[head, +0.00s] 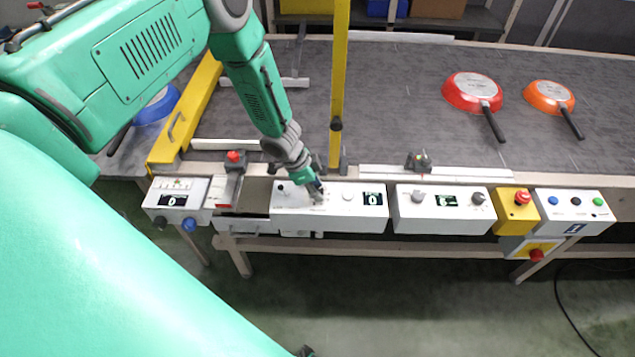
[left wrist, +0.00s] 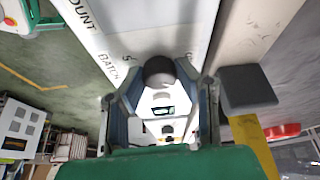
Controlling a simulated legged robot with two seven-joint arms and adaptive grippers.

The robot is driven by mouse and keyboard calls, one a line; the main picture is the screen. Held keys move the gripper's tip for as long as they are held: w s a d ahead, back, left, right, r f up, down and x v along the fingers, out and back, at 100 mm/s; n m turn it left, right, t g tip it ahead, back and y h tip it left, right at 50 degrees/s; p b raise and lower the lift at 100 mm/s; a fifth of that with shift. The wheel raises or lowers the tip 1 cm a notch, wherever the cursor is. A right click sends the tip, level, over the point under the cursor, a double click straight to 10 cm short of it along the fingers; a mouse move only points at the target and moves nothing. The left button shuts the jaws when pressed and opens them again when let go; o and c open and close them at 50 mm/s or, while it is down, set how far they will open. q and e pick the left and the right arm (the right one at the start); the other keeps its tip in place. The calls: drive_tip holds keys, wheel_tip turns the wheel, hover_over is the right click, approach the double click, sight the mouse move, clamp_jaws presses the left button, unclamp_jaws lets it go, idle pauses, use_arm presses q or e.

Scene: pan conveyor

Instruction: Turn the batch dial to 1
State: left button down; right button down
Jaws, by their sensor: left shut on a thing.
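In the head view the same left gripper (head: 317,196) reaches down onto the white control box (head: 333,208) and largely hides the dial. The box's display (head: 374,199) reads 0. The dial's pointer is not clear; part of its scale is visible. My right gripper is not in view.
To the right are another dial box (head: 412,221), a yellow stop box (head: 515,224) and a button box (head: 572,222). A yellow post (head: 339,80) stands behind the gripper. A red pan (head: 465,88) and an orange pan (head: 548,93) lie on the grey belt (head: 420,120).

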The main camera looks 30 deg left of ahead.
use_arm(q)
drive_tip(key=shift+w+a+r, duration=0.1)
drive_tip(key=shift+w+r, duration=0.1)
drive_tip(key=shift+w, duration=0.15)
drive_tip(key=c, duration=1.2)
unclamp_jaws()
drive_tip(key=shift+s+f, duration=0.1)
drive_tip(key=shift+f, duration=0.05)
drive_tip(key=shift+s+a+r, duration=0.15)
drive_tip(key=shift+r, duration=0.25)
drive_tip(key=v, duration=1.1)
